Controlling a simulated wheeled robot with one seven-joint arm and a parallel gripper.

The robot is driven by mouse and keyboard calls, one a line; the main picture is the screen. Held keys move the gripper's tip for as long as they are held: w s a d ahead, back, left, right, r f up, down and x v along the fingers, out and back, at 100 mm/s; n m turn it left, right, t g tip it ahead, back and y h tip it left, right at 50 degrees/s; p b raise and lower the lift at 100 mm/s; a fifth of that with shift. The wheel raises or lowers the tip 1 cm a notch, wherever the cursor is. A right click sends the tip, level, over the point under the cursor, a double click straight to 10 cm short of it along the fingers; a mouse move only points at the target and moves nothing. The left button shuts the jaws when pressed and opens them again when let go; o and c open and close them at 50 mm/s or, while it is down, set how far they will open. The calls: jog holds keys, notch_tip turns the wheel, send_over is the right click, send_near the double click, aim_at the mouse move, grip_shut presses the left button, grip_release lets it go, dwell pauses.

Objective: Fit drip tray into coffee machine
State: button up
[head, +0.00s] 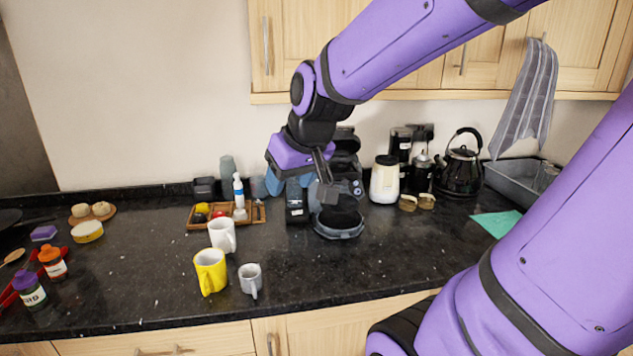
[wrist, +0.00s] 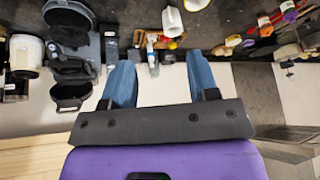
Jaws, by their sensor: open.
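The coffee machine (head: 346,160) is dark grey and stands on the counter near the wall, partly hidden behind my gripper. A rounded dark tray with a grey rim, apparently the drip tray (head: 338,232), lies low at the machine's front. It also shows at the machine's front in the wrist view (wrist: 66,10). I cannot tell whether it is fully seated. My gripper (head: 291,186) is beside the machine's left, above the counter. In the wrist view its two blue fingers (wrist: 159,62) are wide apart with nothing between them.
A wooden tray (head: 255,216) with a bottle is left of the machine. White (head: 222,236), yellow (head: 210,271) and grey (head: 250,279) mugs stand in front. A cream canister (head: 384,182) and black kettle (head: 461,167) are right. The counter's front right is clear.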

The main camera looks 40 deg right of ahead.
jog(key=s+a+r, duration=0.1)
jog(key=s+r, duration=0.1)
jog(key=s, duration=0.3)
jog(key=s+a+r+n, duration=0.1)
jog(key=s+a+r, duration=0.1)
jog(key=s, duration=0.3)
jog(key=shift+s+a, duration=0.3)
jog(key=shift+s, duration=0.1)
